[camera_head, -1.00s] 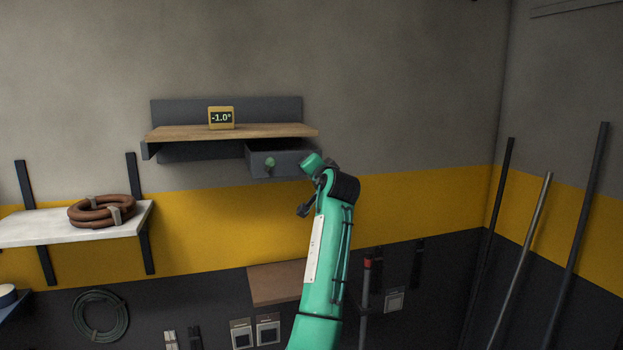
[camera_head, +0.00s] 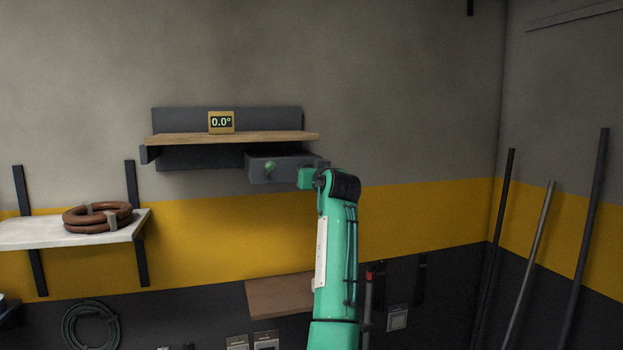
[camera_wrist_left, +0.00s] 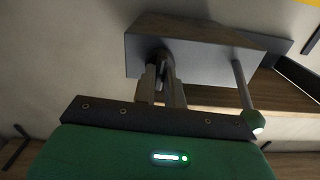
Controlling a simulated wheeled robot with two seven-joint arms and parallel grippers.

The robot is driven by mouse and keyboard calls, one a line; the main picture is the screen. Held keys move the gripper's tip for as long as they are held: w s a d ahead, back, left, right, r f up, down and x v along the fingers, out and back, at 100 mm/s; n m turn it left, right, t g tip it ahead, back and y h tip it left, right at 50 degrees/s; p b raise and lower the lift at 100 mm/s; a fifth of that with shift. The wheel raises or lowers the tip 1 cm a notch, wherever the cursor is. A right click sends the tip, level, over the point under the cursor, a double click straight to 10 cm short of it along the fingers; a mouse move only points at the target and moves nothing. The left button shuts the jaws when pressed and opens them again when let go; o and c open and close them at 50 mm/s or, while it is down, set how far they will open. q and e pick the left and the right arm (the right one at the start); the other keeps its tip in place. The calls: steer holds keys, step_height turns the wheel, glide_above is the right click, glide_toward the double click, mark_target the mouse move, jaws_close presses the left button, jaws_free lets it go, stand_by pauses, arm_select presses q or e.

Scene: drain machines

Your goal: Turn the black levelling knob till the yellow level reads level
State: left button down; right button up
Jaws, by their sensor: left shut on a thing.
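The yellow level (camera_head: 221,122) stands on the wooden shelf (camera_head: 270,137) in the head view, and its display reads 0.0°. A grey box (camera_head: 284,168) hangs under the shelf's right part. In the left wrist view, my left gripper (camera_wrist_left: 162,76) is shut on the black levelling knob (camera_wrist_left: 162,57) at the face of the grey box (camera_wrist_left: 190,50). In the head view my wrist hides the knob and the fingers. My right gripper is not in view.
A rod with a green ball end (camera_head: 270,166) sticks out of the box; its ball (camera_wrist_left: 254,122) is close to the right of my gripper in the wrist view. A white shelf with a brown coil (camera_head: 98,217) is at left. Poles (camera_head: 530,262) lean at right.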

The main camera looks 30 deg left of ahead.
arm_select(q)
steer(key=shift+f+n, duration=0.2)
steer(key=shift+n, duration=0.3)
steer(key=c, duration=1.5)
jaws_free()
steer(key=shift+r, duration=0.1)
steer(key=shift+d, duration=0.15)
